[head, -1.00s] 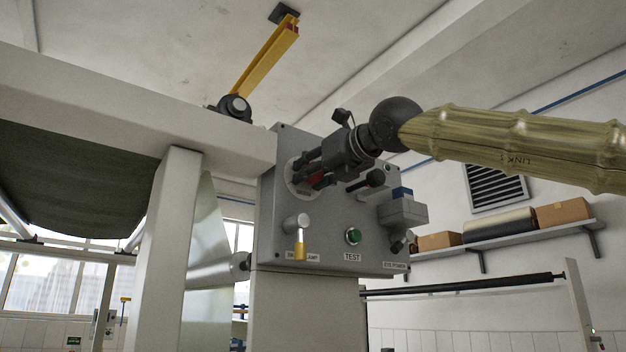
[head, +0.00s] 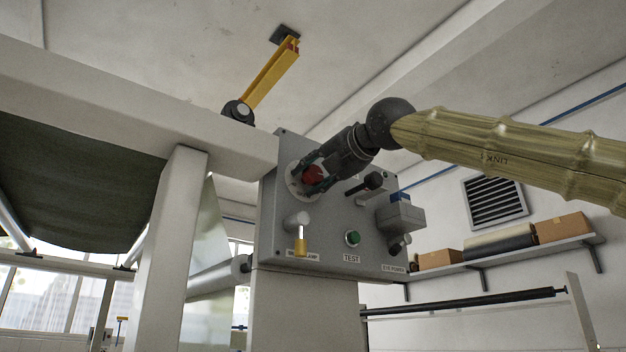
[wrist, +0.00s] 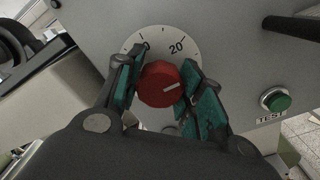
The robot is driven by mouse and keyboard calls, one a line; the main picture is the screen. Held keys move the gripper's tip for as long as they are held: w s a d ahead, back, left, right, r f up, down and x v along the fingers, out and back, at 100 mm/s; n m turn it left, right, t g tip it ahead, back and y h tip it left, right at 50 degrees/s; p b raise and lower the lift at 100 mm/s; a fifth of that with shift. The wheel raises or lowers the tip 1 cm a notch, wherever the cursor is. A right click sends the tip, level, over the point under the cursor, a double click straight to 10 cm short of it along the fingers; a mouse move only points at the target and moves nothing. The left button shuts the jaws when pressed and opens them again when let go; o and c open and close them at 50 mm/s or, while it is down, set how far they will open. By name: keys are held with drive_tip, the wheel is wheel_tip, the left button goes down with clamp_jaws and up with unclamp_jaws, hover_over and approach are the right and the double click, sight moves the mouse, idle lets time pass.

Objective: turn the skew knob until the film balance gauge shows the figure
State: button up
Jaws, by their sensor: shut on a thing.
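The red knob (wrist: 160,86) sits on a round white dial (wrist: 190,42) on the grey machine panel. In the wrist view the dial shows "20" and a partly hidden figure ending in 0. The knob's white pointer line points right and slightly up. My gripper (wrist: 158,84) is shut on the knob, with one green-padded finger on each side of it. In the head view the knob (head: 314,175) shows red between the fingers of my gripper (head: 312,178). I cannot make out the film balance gauge or a reading in either view.
A pale machine frame (head: 172,240) stands left. A shelf with boxes (head: 562,228) is on the right wall.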

drive_tip(key=shift+d+r, duration=0.1)
drive_tip(key=shift+r, duration=0.1)
idle(0.3)
drive_tip(key=o, duration=1)
drive_tip(key=shift+f, duration=0.1)
drive_tip(key=shift+o, duration=0.2)
drive_tip(key=v, duration=1.2)
drive_tip(key=shift+f, duration=0.1)
